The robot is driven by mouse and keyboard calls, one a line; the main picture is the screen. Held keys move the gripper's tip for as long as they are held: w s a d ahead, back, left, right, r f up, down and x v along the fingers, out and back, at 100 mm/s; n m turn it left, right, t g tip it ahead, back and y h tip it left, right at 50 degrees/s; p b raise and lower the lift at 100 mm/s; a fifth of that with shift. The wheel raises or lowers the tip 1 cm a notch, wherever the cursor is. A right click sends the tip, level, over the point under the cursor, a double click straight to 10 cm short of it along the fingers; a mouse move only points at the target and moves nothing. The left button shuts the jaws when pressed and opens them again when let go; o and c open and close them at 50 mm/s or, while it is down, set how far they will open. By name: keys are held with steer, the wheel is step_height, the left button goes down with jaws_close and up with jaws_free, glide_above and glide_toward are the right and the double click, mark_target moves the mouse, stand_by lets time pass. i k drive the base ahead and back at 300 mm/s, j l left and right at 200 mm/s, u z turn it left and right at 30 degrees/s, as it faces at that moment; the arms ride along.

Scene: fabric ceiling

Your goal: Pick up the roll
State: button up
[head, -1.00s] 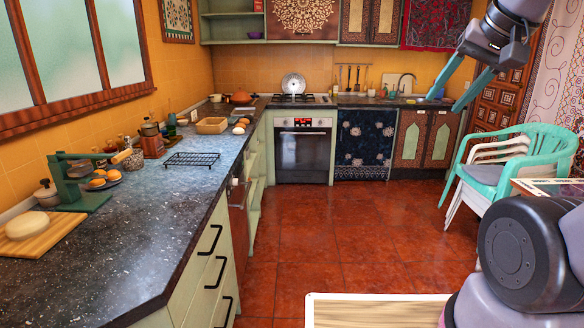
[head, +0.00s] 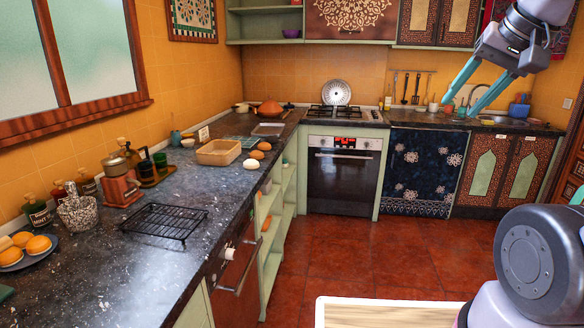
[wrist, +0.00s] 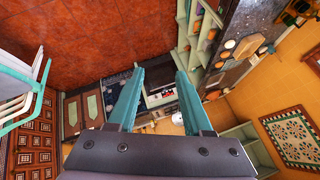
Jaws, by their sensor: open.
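Two brown round rolls (head: 257,154) lie on the dark counter beside a wooden basket, with a paler round one (head: 251,164) just in front. More orange-brown rolls (head: 38,244) sit on a dark plate at the counter's left end, partly cut by the picture edge. I cannot tell which roll is meant. Round items by the basket also show small in the wrist view (wrist: 229,44). My gripper (head: 458,108) is raised at the upper right, open and empty, far from all the rolls. Its two teal fingers spread apart in the wrist view (wrist: 160,72).
The oven (head: 341,176) stands at the back. The red tiled floor (head: 350,255) is clear.

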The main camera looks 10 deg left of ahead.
mark_target(256, 155)
steer(key=i+l+u, duration=0.15)
steer(key=i+u, duration=0.3)
steer(key=i+l+u, duration=0.25)
steer(key=u, duration=0.15)
steer(key=i+l+u, duration=0.7)
steer(key=l+u, duration=0.15)
steer(key=i+l+u, duration=0.15)
steer(key=l, duration=0.2)
steer(key=l+u, duration=0.15)
steer(key=l, duration=0.2)
steer(key=i+l+u, duration=0.2)
steer(key=l, duration=0.15)
steer(key=k, duration=0.1)
